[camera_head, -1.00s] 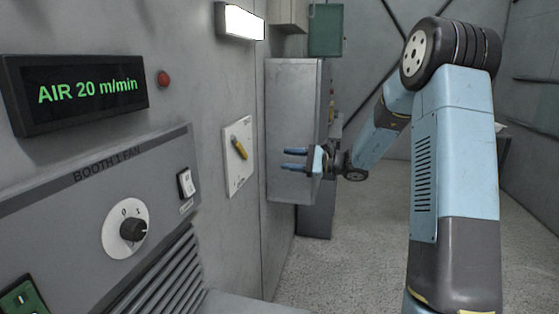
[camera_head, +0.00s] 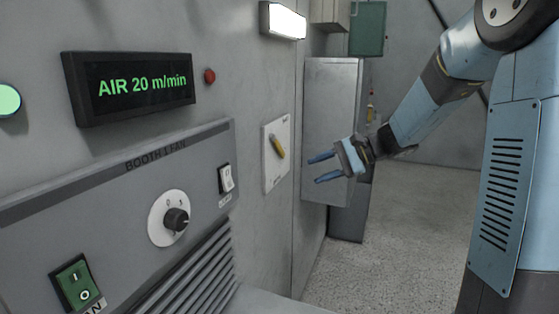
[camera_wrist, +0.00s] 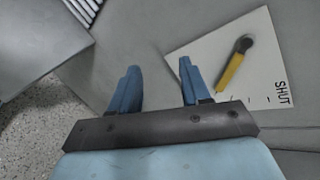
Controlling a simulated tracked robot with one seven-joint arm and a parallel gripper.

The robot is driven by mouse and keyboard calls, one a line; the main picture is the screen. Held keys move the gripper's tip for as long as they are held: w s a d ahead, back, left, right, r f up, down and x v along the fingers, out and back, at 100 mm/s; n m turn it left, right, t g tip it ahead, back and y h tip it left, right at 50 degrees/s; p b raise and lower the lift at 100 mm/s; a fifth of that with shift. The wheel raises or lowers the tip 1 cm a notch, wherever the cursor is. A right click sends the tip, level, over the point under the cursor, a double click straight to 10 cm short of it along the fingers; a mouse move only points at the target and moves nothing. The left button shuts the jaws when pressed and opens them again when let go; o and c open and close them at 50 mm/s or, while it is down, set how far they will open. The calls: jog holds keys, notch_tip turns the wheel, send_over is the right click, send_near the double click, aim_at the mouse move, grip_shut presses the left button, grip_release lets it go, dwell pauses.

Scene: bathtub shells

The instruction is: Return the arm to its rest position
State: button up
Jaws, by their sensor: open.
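My gripper (camera_head: 322,168) is open and empty, with its two blue fingers apart and pointing left in the head view. It hangs in front of the grey cabinet, to the right of the white plate with the yellow-handled lever. In the wrist view my gripper (camera_wrist: 157,80) shows both fingers spread with nothing between them. The arm is bent, with its upper parts at the right of the head view.
The white plate (camera_head: 268,178) bears a yellow lever (camera_head: 277,147); the wrist view shows "SHUT" on the plate (camera_wrist: 212,66). A fan panel (camera_head: 120,200) with knob (camera_head: 176,219) and green switch (camera_head: 76,284) stands left. The display (camera_head: 130,86) reads "AIR 20 m/min". Floor (camera_head: 420,220) is clear.

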jog(key=s+d+r+n+t+h, duration=0.1)
jog(key=s+d+h, duration=0.3)
jog(key=s, duration=0.5)
jog(key=s+d+r+n+t+h, duration=0.1)
jog(key=s+d+n+h, duration=0.3)
jog(key=s, duration=0.5)
jog(key=s+d+n+t+h, duration=0.1)
jog(key=s+d+n+h, duration=0.2)
jog(key=s, duration=0.6)
jog(key=shift+s+d+r+h, duration=0.25)
jog(key=shift+d+r+h, duration=0.15)
jog(key=shift+h, duration=0.4)
jog(key=shift+a, duration=0.1)
dwell(1.6)
jog(key=m+t+y, duration=0.2)
jog(key=m+y, duration=1.1)
jog(key=y, duration=0.4)
send_near(281, 149)
jog(key=x, duration=0.8)
